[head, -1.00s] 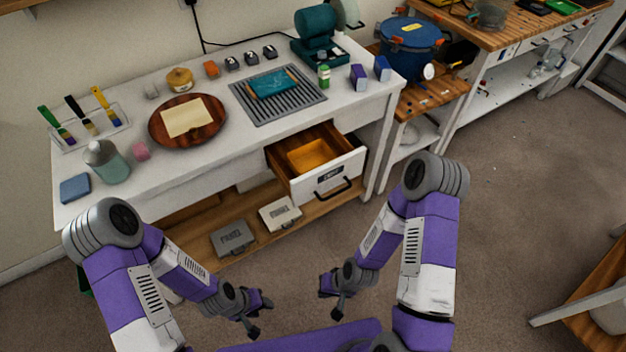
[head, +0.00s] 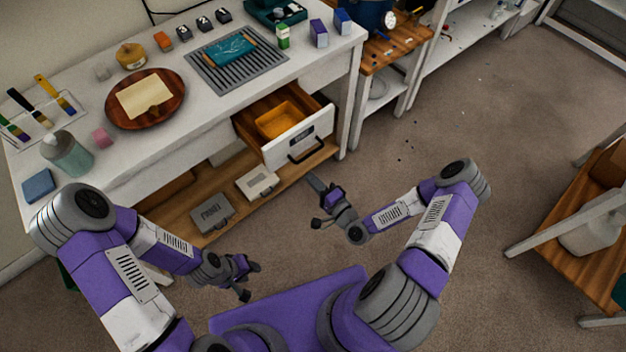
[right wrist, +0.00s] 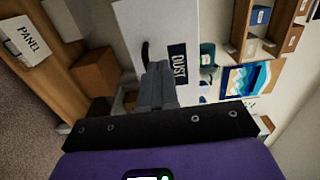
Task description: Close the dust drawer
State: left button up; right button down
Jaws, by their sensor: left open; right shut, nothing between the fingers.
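The dust drawer (head: 276,153) stands pulled out from the front of the white bench, with an orange tray (head: 281,121) inside. Its white front carries a dark label and a black bar handle (head: 307,151). In the right wrist view the drawer front (right wrist: 150,22) is straight ahead, and its label (right wrist: 178,64) reads DUST. My right gripper (head: 313,181) is shut and empty, below and in front of the drawer. In the right wrist view its fingers (right wrist: 156,80) overlap the handle's end; contact cannot be told. My left gripper (head: 250,281) is open and empty, low over the floor.
Two panel cases, one grey (head: 212,213) and one pale (head: 257,183), lie on the wooden shelf below the drawer. A wooden side shelf (head: 384,64) stands right of the bench. A wooden stand (head: 560,252) is at far right. Floor before the drawer is clear.

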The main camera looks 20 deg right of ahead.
aim_at(286, 152)
jog(key=b+x, duration=0.1)
jog(key=x, duration=0.9)
jog(key=shift+w+a, duration=0.1)
jog(key=shift+w, duration=0.25)
